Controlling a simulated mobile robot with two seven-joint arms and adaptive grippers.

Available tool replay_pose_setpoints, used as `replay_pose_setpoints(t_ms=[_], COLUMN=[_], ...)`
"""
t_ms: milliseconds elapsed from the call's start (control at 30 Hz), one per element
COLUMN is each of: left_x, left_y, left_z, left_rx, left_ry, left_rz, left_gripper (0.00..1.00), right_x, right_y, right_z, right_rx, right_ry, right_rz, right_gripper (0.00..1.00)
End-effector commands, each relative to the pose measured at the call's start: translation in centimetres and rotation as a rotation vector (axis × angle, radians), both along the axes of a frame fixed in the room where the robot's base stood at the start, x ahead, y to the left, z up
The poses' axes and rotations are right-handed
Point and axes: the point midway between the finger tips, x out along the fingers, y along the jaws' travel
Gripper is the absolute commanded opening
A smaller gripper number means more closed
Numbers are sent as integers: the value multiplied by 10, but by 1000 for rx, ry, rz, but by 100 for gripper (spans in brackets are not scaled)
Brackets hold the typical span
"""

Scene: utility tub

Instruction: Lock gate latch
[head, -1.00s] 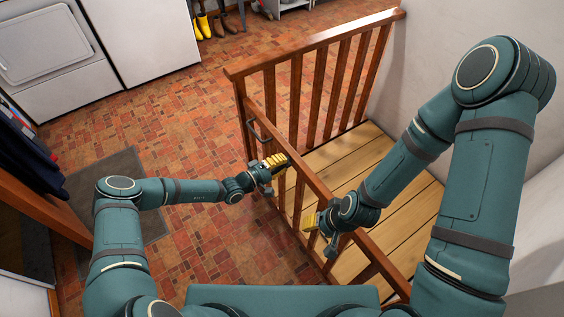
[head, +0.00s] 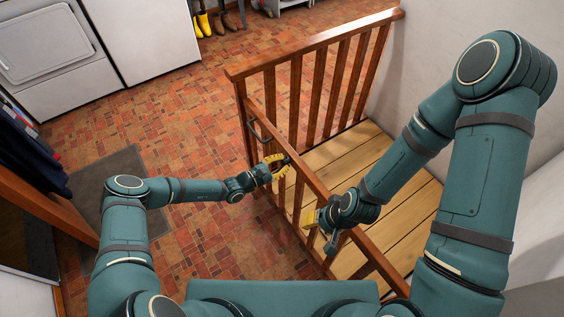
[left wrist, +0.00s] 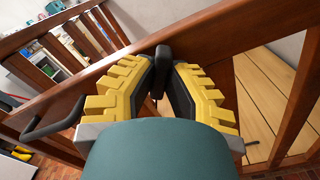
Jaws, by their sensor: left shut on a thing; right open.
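The wooden gate (head: 317,190) has a brown top rail and upright slats. It runs from the corner post (head: 241,100) down toward my front. My left gripper (head: 281,164) is at the gate's top rail, its yellow fingers shut on a small dark latch piece. In the left wrist view this latch piece (left wrist: 160,68) stands between the fingertips (left wrist: 163,76), against the rail, its lower part partly hidden by the fingers. A dark loop-shaped handle (head: 259,129) is on the gate near the post, and also shows in the left wrist view (left wrist: 52,122). My right gripper (head: 312,220) is open beside the gate, nearer my body.
A fixed wooden railing (head: 330,85) meets the gate at the corner post. Behind the gate is a plank landing (head: 400,215) beside a white wall. Brick-patterned floor lies open to the left, with a grey mat (head: 110,190) and a white appliance (head: 60,45).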

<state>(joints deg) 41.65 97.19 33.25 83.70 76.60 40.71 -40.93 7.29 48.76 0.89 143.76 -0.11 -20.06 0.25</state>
Motion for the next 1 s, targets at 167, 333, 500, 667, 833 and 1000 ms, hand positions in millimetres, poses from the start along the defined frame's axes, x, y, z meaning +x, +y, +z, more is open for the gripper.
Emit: replay_pose_setpoints(t_ms=[167, 333, 500, 667, 833, 1000], left_x=[0, 0, 0, 0, 0, 0], left_y=[-1, -1, -1, -1, -1, -1], left_z=[1, 1, 1, 1, 1, 1], left_rx=[-93, -175, -247, -297, -331, -347], left_ry=[136, 260, 366, 440, 491, 515], left_rz=[-1, -2, -3, -3, -2, -2], left_gripper=[0, 0, 0, 0, 0, 0], right_x=[0, 0, 0, 1, 1, 1], right_y=[0, 0, 0, 0, 0, 0], right_z=[0, -2, -3, -4, -5, -5], right_rx=[0, 0, 0, 0, 0, 0], right_ry=[0, 0, -1, -2, -2, -3], right_rz=[0, 0, 0, -1, -1, -1], right_gripper=[47, 47, 47, 47, 47, 47])
